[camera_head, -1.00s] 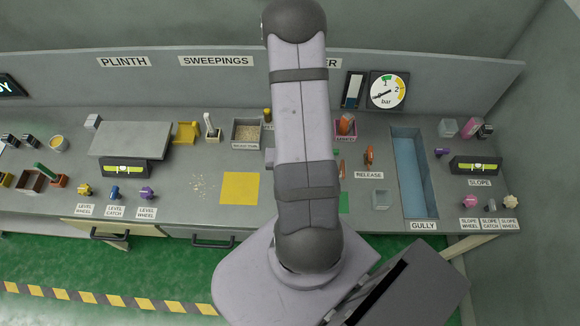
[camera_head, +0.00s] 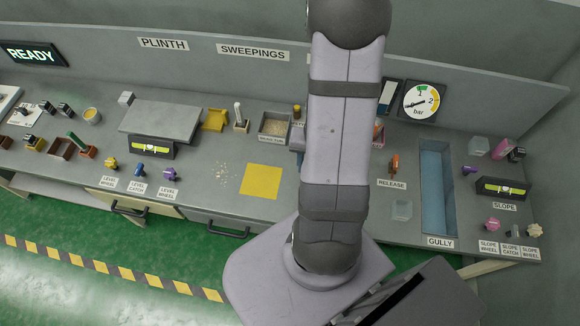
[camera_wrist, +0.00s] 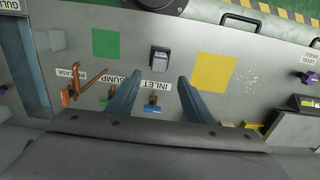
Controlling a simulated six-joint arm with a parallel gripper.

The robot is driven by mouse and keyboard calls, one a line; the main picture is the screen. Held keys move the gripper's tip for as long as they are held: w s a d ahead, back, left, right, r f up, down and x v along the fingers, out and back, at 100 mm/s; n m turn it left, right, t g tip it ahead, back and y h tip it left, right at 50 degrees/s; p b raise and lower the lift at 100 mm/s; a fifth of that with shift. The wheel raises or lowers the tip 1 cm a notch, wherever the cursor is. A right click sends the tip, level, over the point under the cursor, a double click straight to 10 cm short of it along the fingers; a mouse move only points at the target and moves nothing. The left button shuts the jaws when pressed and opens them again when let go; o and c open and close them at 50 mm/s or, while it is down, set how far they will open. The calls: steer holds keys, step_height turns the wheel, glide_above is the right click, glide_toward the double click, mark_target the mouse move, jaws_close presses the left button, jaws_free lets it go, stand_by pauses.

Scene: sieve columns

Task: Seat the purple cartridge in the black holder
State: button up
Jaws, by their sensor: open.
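In the wrist view, a small upright block with a purplish face and dark sides (camera_wrist: 160,60) stands on the bench between the green and yellow squares. It looks like the purple cartridge, but I cannot tell whether the dark part is a separate holder. My gripper (camera_wrist: 159,79) is open, with its two blue-grey fingers apart and nothing seen between them. The block lies just beyond the fingertips, roughly centred. In the head view my arm hides this part of the bench. Small black blocks (camera_head: 48,107) stand at the far left; I cannot tell whether one is the black holder.
The yellow square (camera_head: 261,181) and green square (camera_wrist: 106,43) lie flat. An orange release lever (camera_head: 395,164) and blue gully (camera_head: 432,190) are to the right. INLET and SUMP fittings lie near my fingers in the wrist view. The plinth (camera_head: 160,121) stands left.

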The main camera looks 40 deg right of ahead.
steer(key=a+r+n, duration=0.9)
steer(key=a+r, duration=0.4)
steer(key=a, duration=0.4)
steer(key=shift+s, duration=0.2)
stand_by(1.1)
